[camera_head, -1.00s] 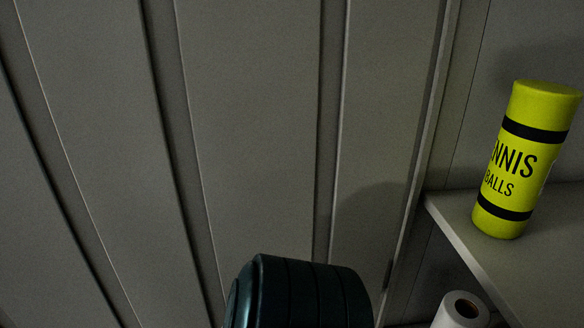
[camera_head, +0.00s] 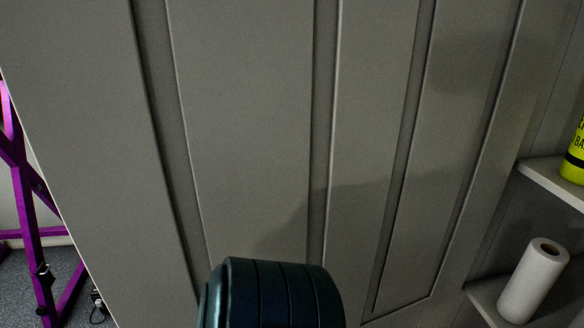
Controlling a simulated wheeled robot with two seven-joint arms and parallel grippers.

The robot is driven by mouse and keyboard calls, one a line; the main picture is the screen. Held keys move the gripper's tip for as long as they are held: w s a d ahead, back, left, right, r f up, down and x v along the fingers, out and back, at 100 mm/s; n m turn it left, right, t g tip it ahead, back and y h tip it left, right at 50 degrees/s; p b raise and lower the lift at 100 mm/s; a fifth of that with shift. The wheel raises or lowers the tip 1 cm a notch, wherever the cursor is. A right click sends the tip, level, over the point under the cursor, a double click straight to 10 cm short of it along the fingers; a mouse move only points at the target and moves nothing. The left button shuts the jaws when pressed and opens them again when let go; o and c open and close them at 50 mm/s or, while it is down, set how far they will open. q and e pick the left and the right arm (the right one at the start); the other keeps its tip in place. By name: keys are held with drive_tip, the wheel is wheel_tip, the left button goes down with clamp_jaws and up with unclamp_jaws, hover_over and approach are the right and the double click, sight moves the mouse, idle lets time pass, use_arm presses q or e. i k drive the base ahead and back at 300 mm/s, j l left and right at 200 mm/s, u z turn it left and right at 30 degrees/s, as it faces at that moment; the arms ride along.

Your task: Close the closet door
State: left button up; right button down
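The closet door (camera_head: 250,120) is a large grey panelled door that fills most of the head view. Its left edge runs down the left side of the picture, with the room showing past it. On the right, shelves show beyond the door, so it stands open. A dark teal rounded part of my arm (camera_head: 270,295) is at the bottom middle, in front of the door. I cannot tell whether it touches the door. Neither gripper is in view.
Shelves at the right hold a yellow tennis ball can (camera_head: 574,155), cut off by the picture edge, and a white paper roll (camera_head: 535,280) lower down. At the left are a purple metal frame (camera_head: 25,190) and a dark speckled floor (camera_head: 65,265).

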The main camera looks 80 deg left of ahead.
sight(375, 145)
drive_tip(key=k+j, duration=0.2)
drive_tip(key=k, duration=0.4)
drive_tip(key=k+j, duration=0.15)
drive_tip(key=k, duration=0.45)
drive_tip(key=k+j, duration=0.15)
drive_tip(key=j, duration=0.15)
drive_tip(key=k+j, duration=0.15)
drive_tip(key=j, duration=0.2)
drive_tip(key=k+j, duration=0.15)
drive_tip(key=j, duration=0.15)
drive_tip(key=k+j, duration=0.15)
drive_tip(key=j, duration=0.2)
drive_tip(key=k+j, duration=0.1)
drive_tip(key=j, duration=0.55)
